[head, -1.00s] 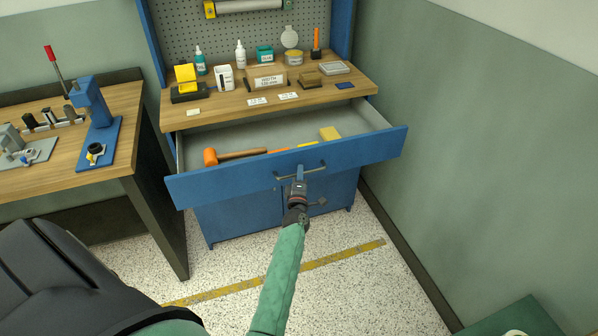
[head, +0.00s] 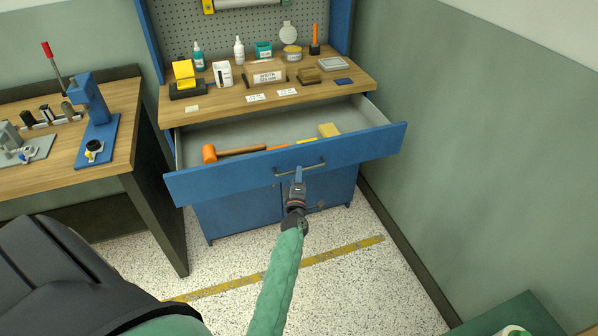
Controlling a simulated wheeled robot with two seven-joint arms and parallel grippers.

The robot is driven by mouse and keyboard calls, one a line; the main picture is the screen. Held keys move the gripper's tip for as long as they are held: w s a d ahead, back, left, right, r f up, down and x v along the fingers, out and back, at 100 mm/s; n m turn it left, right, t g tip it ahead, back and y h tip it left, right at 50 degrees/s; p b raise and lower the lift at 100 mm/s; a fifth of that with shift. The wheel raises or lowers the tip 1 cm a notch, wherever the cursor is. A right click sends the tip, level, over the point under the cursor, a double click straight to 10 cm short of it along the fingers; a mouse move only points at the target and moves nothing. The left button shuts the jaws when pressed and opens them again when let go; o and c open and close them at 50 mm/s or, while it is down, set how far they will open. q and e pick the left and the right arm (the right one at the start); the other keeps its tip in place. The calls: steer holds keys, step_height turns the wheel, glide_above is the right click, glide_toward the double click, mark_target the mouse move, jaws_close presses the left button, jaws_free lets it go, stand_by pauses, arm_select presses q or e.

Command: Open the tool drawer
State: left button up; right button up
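The blue tool drawer (head: 230,180) is pulled well out under the wooden bench top. Inside lie an orange-headed mallet (head: 209,153) and a yellow block (head: 328,130). The drawer's bar handle (head: 315,166) is on the middle of its front. The finger spacing is too small to tell.
The bench top (head: 215,107) holds bottles, tins, a box and cards. A second bench (head: 112,160) with a blue press stands at left. A green wall is on the right. A green surface (head: 510,318) is at lower right. Speckled floor in front of the drawer is clear.

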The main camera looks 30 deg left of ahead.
arm_select(q)
steer(key=v, duration=0.5)
steer(key=shift+s+d+f, duration=0.1)
steer(key=shift+s, duration=0.05)
arm_select(e)
steer(key=shift+s+f, duration=0.1)
steer(key=shift+f, duration=0.5)
steer(key=shift+r, duration=0.15)
